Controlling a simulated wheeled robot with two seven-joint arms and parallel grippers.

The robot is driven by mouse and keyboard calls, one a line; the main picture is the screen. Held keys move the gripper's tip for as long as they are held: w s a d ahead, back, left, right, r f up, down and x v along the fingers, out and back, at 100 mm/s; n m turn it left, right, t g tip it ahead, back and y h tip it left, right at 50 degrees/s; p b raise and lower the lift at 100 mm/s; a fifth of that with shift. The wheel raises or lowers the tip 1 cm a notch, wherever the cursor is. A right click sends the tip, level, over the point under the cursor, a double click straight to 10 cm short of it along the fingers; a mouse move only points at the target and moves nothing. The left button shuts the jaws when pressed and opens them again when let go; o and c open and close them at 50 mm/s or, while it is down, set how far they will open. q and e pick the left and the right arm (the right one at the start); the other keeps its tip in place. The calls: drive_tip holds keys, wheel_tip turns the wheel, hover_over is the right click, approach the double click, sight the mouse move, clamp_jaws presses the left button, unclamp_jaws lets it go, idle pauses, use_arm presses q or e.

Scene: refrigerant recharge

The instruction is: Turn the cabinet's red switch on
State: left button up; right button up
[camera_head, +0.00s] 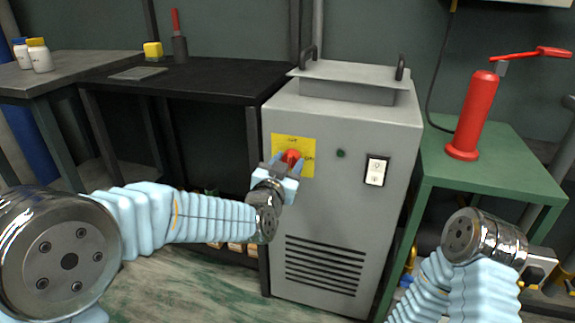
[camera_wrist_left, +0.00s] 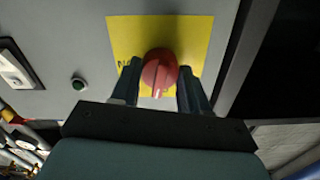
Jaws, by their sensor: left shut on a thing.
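The red switch (camera_head: 291,156) is a round knob on a yellow plate (camera_head: 280,142) on the front of the grey cabinet (camera_head: 340,210). In the left wrist view the red switch (camera_wrist_left: 159,68) sits between the two dark fingers, with a pale mark on its face. My left gripper (camera_head: 288,163) is shut on the red switch, one finger on each side. It hides the lower part of the plate and some of its lettering. My right gripper (camera_head: 540,266) is at the lower right, away from the cabinet, and its fingers are not clear.
A rocker switch (camera_head: 376,171) and a small green button (camera_head: 340,153) are right of the plate. A green table (camera_head: 500,160) with a red jack-like tool (camera_head: 473,115) stands at right. A black table (camera_head: 190,82) stands left of the cabinet. The floor in front is clear.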

use_arm(q)
drive_tip(key=m, duration=0.3)
drive_tip(key=shift+m, duration=0.3)
drive_tip(key=m, duration=0.3)
drive_tip(key=shift+m+p, duration=0.3)
drive_tip(key=m+p, duration=0.1)
drive_tip(key=m, duration=0.3)
drive_tip(key=shift+m, duration=0.3)
drive_tip(key=shift+m+p, duration=0.35)
drive_tip(key=shift+m, duration=1.55)
drive_tip(key=o, duration=1.1)
drive_tip(key=shift+c, duration=0.2)
drive_tip(key=p+v, duration=0.1)
drive_tip(key=v, duration=1.3)
